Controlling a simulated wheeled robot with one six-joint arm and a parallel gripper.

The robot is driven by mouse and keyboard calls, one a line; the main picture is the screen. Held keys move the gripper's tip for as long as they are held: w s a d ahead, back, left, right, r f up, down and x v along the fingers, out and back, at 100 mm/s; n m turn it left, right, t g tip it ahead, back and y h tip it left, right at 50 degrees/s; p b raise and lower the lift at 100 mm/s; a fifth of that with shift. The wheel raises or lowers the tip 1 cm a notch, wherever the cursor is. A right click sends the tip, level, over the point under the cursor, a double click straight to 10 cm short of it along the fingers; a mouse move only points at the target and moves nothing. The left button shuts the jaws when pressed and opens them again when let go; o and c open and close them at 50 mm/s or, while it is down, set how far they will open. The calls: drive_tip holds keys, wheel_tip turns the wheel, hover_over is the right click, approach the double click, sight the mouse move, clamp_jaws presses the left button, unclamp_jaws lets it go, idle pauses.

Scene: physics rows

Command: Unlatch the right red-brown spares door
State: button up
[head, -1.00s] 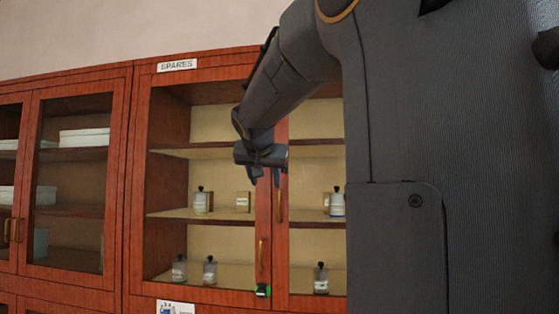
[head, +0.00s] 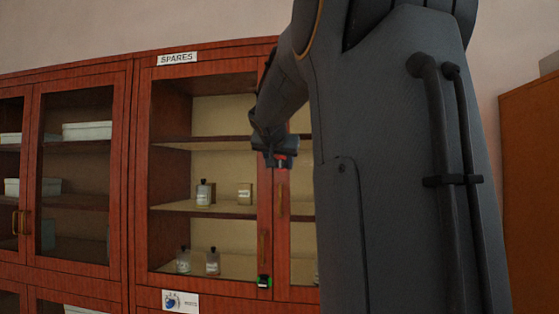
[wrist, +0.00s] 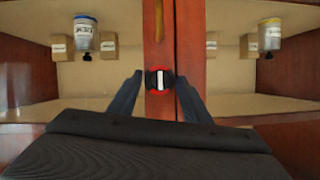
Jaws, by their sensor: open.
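The right red-brown spares door (head: 282,235) stands closed beside the left door, partly hidden behind my arm. Its red round latch (wrist: 160,81) with a white upright bar sits on the door's stile in the wrist view, close to the seam. In the head view a bit of red (head: 283,157) shows at my gripper (head: 277,163). In the wrist view my gripper (wrist: 160,78) is open, one finger on each side of the latch, with visible gaps. Contact cannot be told. The right door's brass handle (wrist: 159,20) shows at the top of the wrist view.
Bottles (head: 204,193) and small boxes (head: 245,193) stand on shelves behind the glass. Another cabinet (head: 70,180) adjoins at left. An orange-brown cabinet (head: 530,190) stands at far right.

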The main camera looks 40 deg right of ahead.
drive_tip(key=c, duration=1)
drive_tip(key=shift+c, duration=0.2)
drive_tip(key=shift+b, duration=0.5)
drive_tip(key=n+b, duration=0.1)
drive_tip(key=b, duration=0.1)
drive_tip(key=n+g+h+b, duration=0.1)
drive_tip(key=shift+w+a+f+b, duration=0.15)
drive_tip(key=shift+w+f+b, duration=0.05)
drive_tip(key=shift+b, duration=0.15)
drive_tip(key=n+b, duration=0.1)
drive_tip(key=b, duration=0.1)
drive_tip(key=n+g+h+b, duration=0.1)
drive_tip(key=n+b, duration=0.1)
drive_tip(key=shift+w+a+g+h+b, duration=0.1)
drive_tip(key=shift+g+h+b, duration=0.2)
drive_tip(key=shift+b, duration=0.05)
drive_tip(key=n+h+b, duration=0.1)
drive_tip(key=n+b, duration=0.1)
drive_tip(key=n+g+h+b, duration=0.1)
drive_tip(key=n+b, duration=0.1)
drive_tip(key=shift+w+a+f+b, duration=0.1)
drive_tip(key=shift+f+b, duration=0.1)
drive_tip(key=shift+b, duration=0.2)
drive_tip(key=shift+n+h+b, duration=1)
drive_tip(key=shift+n+b, duration=0.85)
drive_tip(key=shift+n, duration=0.15)
